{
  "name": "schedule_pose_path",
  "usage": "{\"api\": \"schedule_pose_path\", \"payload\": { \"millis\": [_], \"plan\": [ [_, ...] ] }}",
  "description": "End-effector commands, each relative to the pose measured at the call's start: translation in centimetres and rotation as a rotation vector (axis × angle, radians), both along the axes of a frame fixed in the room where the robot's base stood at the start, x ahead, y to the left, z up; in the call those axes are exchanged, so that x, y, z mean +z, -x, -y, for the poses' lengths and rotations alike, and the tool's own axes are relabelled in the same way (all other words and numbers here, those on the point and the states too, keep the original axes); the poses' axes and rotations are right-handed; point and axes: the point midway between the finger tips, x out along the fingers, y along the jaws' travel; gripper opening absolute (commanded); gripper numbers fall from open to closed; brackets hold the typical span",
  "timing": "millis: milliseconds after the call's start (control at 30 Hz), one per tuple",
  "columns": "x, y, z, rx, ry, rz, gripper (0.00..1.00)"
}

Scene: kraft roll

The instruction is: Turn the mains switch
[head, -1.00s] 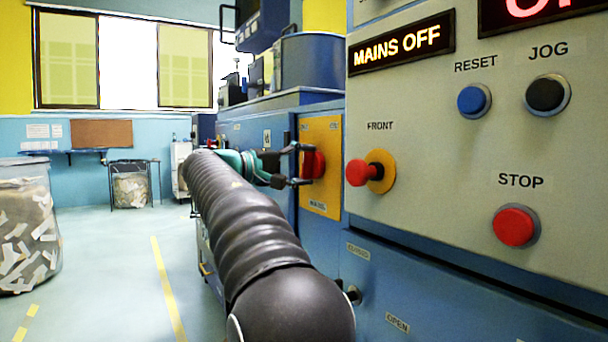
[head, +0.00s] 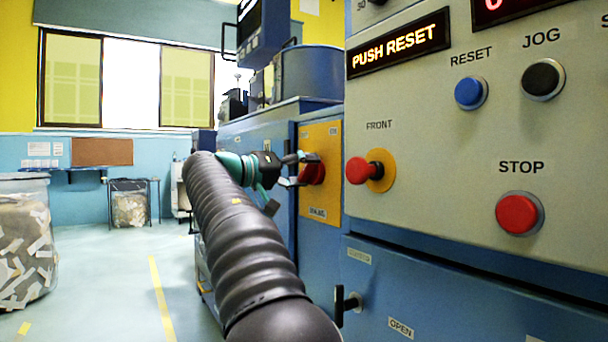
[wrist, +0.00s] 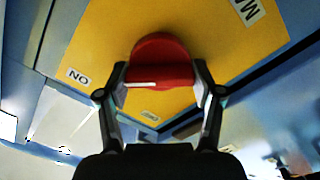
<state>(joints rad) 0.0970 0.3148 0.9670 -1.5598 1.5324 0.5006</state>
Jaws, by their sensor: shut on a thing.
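The mains switch is a red rotary knob (head: 313,170) on a yellow plate (head: 322,205) on the blue cabinet. In the wrist view the red knob (wrist: 160,62) sits between my two fingers, with a white line across its grip. My gripper (head: 299,170) is shut on the knob, and its fingers (wrist: 160,88) touch it on both sides. An "ON" label (wrist: 78,76) shows on the plate to the left of the knob in the wrist view. The display (head: 399,45) on the grey panel reads "PUSH RESET".
The grey panel at right carries a blue RESET button (head: 471,92), a black JOG button (head: 543,79), a red STOP button (head: 519,213) and a red FRONT button (head: 363,170). A black handle (head: 340,306) sticks out below. Floor at left is open beside a paper-filled bin (head: 25,245).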

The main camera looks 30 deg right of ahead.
Motion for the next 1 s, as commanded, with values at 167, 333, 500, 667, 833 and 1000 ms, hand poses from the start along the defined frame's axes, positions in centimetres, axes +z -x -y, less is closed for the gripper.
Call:
{"api": "schedule_pose_path", "payload": {
  "millis": [167, 333, 500, 667, 833, 1000],
  "plan": [
    [-0.12, -0.02, 0.01, -0.001, -0.001, 0.012, 0.32],
    [-0.11, -0.02, 0.01, -0.001, -0.001, 0.012, 0.32],
    [-0.09, -0.02, 0.00, -0.001, -0.001, 0.011, 0.79],
    [-0.06, -0.02, 0.00, 0.000, -0.001, 0.011, 0.92],
    [-0.04, -0.01, 0.00, -0.001, 0.000, 0.011, 0.92],
    [-0.02, -0.09, -0.69, 0.001, 0.001, 0.011, 0.92]
  ]
}}
